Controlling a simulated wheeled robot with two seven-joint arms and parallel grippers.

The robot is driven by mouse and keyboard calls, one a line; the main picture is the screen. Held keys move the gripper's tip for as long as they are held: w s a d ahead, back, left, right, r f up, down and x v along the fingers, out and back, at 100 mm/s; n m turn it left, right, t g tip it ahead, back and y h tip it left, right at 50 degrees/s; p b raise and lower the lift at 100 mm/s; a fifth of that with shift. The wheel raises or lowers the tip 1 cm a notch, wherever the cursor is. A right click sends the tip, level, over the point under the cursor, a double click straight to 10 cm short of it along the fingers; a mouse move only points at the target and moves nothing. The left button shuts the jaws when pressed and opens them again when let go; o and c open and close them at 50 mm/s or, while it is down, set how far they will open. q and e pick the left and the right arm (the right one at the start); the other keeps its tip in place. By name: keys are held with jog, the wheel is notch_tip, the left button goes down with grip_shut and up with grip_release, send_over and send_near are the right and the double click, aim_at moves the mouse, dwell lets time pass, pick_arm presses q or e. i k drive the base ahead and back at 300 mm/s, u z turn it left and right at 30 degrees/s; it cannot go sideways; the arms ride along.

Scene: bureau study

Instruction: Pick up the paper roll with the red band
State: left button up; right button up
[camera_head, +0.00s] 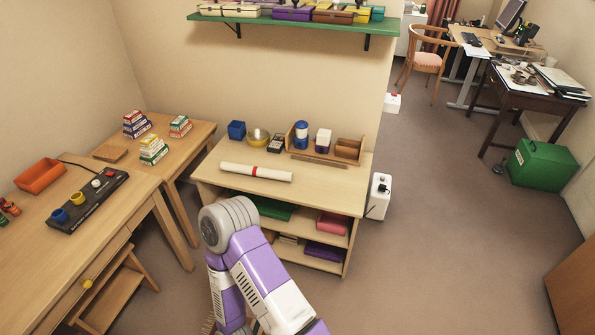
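The white paper roll (225,167) with a red band around its middle lies on its side on top of the light wooden shelf unit (213,178). It lies near the front edge of the top, slightly slanted across the picture. Nothing touches it from above. One of my arms, purple and white with a grey joint, rises from the bottom of the picture in front of the shelf unit. It hides part of the lower shelves. Neither of my grippers can be made out in this view.
A green wall shelf (290,23) hangs above. A desk (30,235) stands left, a white box (379,196) right.

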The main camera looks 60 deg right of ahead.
aim_at(267, 173)
jog(key=z, duration=1.15)
jog(key=i, duration=0.75)
jog(key=u, duration=0.45)
jog(key=i, duration=0.95)
jog(key=z, duration=1.05)
jog(key=i, duration=1)
jog(key=z, duration=0.2)
